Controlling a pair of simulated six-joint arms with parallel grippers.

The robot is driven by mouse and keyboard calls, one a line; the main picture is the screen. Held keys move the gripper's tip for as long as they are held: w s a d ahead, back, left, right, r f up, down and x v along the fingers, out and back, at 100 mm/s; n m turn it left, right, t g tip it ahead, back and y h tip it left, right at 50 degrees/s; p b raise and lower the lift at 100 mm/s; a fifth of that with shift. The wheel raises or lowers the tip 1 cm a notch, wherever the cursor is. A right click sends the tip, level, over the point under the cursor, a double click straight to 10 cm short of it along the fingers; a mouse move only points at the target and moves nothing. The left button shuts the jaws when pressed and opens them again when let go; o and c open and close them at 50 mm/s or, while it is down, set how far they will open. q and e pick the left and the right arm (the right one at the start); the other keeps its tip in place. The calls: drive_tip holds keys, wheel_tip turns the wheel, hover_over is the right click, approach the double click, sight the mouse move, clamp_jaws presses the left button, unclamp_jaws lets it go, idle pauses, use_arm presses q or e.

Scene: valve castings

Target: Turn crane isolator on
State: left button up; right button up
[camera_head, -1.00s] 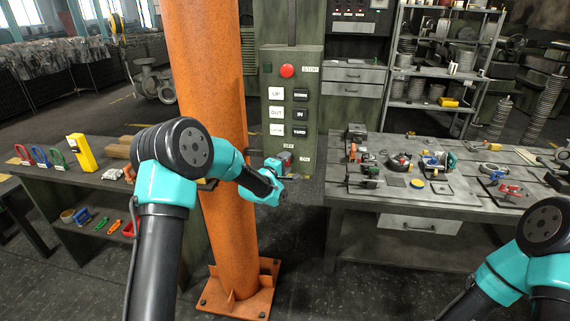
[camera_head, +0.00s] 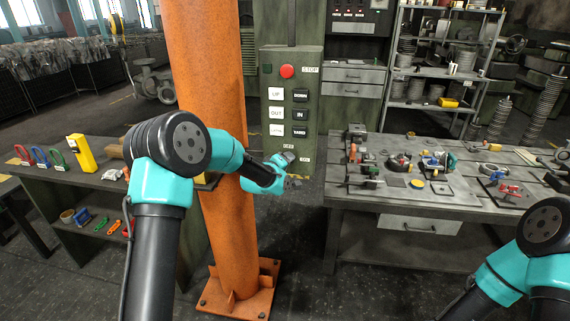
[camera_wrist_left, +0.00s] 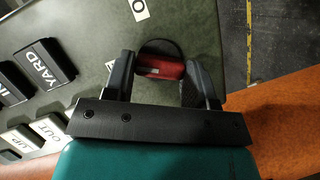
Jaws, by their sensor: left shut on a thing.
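The crane isolator's red handle (camera_wrist_left: 160,68) sits on a dark round base on the green control box (camera_head: 267,105). In the left wrist view my left gripper (camera_wrist_left: 157,75) has one finger on each side of this handle and is shut on it. In the head view my left gripper (camera_head: 287,158) is at the lower part of the box, by the small white labels, and hides the handle. One label (camera_wrist_left: 139,10) shows partly beside the isolator in the wrist view. My right arm is at the lower right; its gripper is out of view.
A red stop button (camera_head: 287,71) and several black and white push buttons (camera_head: 300,115) are above the isolator. The orange column (camera_head: 208,75) stands close on the left. A cluttered workbench (camera_head: 345,190) is on the right, and a dark bench (camera_head: 50,178) on the left.

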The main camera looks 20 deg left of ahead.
use_arm(q)
drive_tip(key=shift+d+r+m+g+y, duration=0.15)
drive_tip(key=shift+m+g+y, duration=0.3)
drive_tip(key=shift+m+y, duration=1.25)
drive_tip(key=shift+d+r+m+g+y, duration=0.15)
drive_tip(key=shift+m+g+y, duration=0.5)
drive_tip(key=shift+m, duration=1.85)
drive_tip(key=shift+f+y, duration=0.1)
drive_tip(key=shift+y, duration=0.15)
drive_tip(key=o, duration=0.9)
drive_tip(key=shift+o, duration=0.2)
drive_tip(key=v, duration=1.7)
drive_tip(key=shift+s, duration=0.2)
